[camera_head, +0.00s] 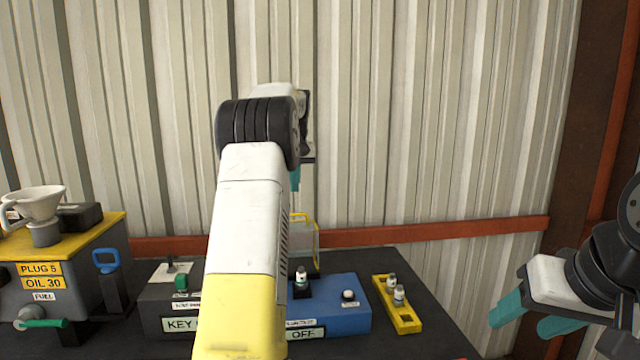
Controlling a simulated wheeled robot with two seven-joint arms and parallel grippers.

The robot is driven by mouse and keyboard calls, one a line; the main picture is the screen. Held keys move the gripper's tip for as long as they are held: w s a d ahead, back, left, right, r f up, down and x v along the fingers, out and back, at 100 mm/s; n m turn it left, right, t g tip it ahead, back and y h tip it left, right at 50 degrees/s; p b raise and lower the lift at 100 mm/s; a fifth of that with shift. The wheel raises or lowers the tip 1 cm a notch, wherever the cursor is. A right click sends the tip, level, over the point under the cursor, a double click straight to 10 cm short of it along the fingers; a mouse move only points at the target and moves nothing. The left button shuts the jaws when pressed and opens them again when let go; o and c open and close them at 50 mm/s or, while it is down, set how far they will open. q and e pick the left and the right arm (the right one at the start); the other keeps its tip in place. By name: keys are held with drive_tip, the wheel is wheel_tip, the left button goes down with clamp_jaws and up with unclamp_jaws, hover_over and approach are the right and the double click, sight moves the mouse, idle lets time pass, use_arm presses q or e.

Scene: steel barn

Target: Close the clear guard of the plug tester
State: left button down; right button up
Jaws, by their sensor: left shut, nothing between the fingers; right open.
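The plug tester is a blue box (345,309) on the dark bench, partly hidden behind my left arm. Its label reads OFF, and a round knob sits on its top. A small plug stands upright on it (301,280). The clear guard (306,243), edged in yellow, stands up behind the plug; its left side is hidden by my arm. My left gripper (295,179) is shut and empty above the guard, apart from it in the picture, mostly hidden by its own wrist. My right gripper (535,318) is open and empty, right of the bench.
A yellow tray (405,316) holding small plugs lies right of the tester. A yellow-topped fuel unit with a white funnel (38,204) is at far left. A corrugated wall with a red rail (450,229) rises behind.

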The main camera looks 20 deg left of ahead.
sight(296, 224)
use_arm(q)
drive_tip(key=x, duration=0.6)
drive_tip(key=shift+f, duration=0.35)
drive_tip(key=shift+s+d+r, duration=0.1)
drive_tip(key=shift+s+d, duration=0.2)
drive_tip(key=shift+s, duration=0.3)
drive_tip(key=shift+s+d, duration=0.25)
drive_tip(key=shift+s, duration=0.3)
drive_tip(key=shift+s+d, duration=0.2)
drive_tip(key=shift+s, duration=0.35)
